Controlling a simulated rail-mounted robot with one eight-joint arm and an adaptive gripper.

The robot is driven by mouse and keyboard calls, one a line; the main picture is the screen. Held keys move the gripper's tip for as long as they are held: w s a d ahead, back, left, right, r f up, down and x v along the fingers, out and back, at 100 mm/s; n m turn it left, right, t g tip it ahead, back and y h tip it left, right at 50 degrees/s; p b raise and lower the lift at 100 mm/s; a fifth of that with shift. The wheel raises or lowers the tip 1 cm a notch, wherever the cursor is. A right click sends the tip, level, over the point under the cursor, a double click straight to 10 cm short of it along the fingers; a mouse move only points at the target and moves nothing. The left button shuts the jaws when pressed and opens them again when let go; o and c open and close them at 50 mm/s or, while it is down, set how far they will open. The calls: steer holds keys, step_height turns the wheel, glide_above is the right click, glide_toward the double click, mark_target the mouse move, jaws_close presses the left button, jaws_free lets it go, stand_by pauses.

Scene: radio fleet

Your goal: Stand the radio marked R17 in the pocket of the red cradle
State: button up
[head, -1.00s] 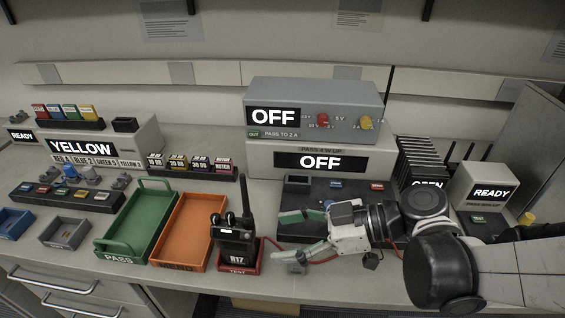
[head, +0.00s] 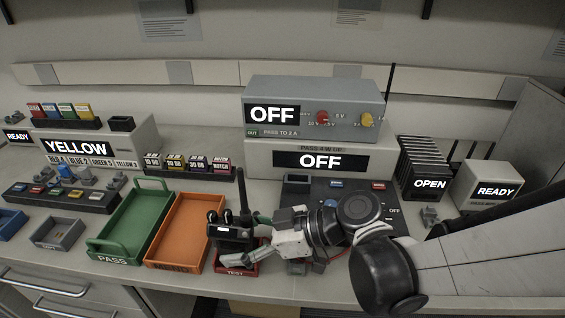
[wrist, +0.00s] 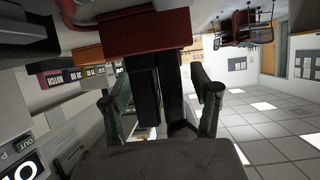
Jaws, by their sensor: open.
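The black radio (head: 228,234) stands upright in the red cradle (head: 242,270), which is marked TEST, at the front edge of the bench. Its antenna points up. Its R17 mark, readable a second ago, is now covered by my finger. My gripper (head: 244,240) is open and comes in from the right, with one finger in front of the radio and the other behind it. In the wrist view the radio (wrist: 145,95) is between the green-padded fingers of my gripper (wrist: 158,92), with gaps showing beside it. The red cradle (wrist: 145,33) is at the top there.
An orange tray (head: 205,205) and a green tray (head: 150,190) marked PASS lie left of the cradle. A grey power unit (head: 345,105) reading OFF stands behind. A dark panel (head: 290,200) lies behind my gripper, and a READY box (head: 490,185) stands at right.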

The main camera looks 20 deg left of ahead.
steer(key=shift+a+f, duration=0.1)
steer(key=shift+a, duration=0.1)
jaws_close()
stand_by(0.3)
